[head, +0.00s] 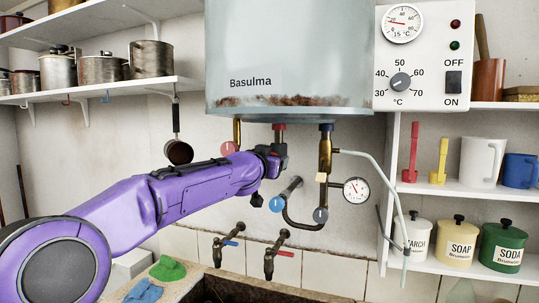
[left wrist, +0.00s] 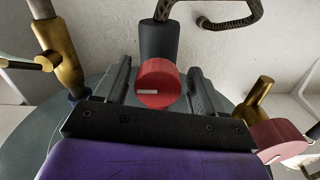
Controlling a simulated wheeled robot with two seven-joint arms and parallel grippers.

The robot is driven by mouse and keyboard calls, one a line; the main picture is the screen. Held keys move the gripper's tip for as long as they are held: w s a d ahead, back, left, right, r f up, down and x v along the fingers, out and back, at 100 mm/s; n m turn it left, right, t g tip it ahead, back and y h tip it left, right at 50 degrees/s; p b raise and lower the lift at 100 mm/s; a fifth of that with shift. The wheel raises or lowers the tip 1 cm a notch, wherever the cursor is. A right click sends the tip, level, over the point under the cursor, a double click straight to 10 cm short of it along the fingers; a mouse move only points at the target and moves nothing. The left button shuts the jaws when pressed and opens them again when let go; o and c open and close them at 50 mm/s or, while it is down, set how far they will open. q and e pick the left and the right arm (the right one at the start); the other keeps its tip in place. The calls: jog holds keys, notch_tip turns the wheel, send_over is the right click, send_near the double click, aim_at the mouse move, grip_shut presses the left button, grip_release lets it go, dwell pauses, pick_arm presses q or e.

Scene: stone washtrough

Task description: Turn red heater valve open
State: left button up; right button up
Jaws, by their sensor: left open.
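The red valve knob (left wrist: 160,84) is a short round cylinder with a pale mark lying crosswise on its face, in front of a dark pipe sleeve in the left wrist view. My left gripper (left wrist: 158,66) is open, with one finger on each side of the knob; whether they touch it I cannot tell. In the head view my left gripper (head: 274,158) is under the heater tank (head: 290,55), just below a red pipe collar (head: 279,127). My own gripper hides the knob there. My right gripper is in neither view.
A pinkish disc (head: 228,148) sits left of the gripper, also at lower right in the wrist view (left wrist: 278,142).

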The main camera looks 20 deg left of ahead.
pick_arm(q)
jog(key=shift+s+d+r, duration=0.1)
jog(key=shift+s+d, duration=0.05)
jog(key=c, duration=1)
jog(key=shift+n, duration=0.5)
jog(key=n+p, duration=0.1)
jog(key=n, duration=0.2)
jog(key=n+p, duration=0.2)
jog(key=n, duration=0.8)
jog(key=shift+f+p, duration=0.2)
jog(key=shift+p, duration=0.1)
jog(key=shift+n, duration=1.9)
jog(key=shift+c, duration=0.2)
jog(key=shift+a, duration=0.2)
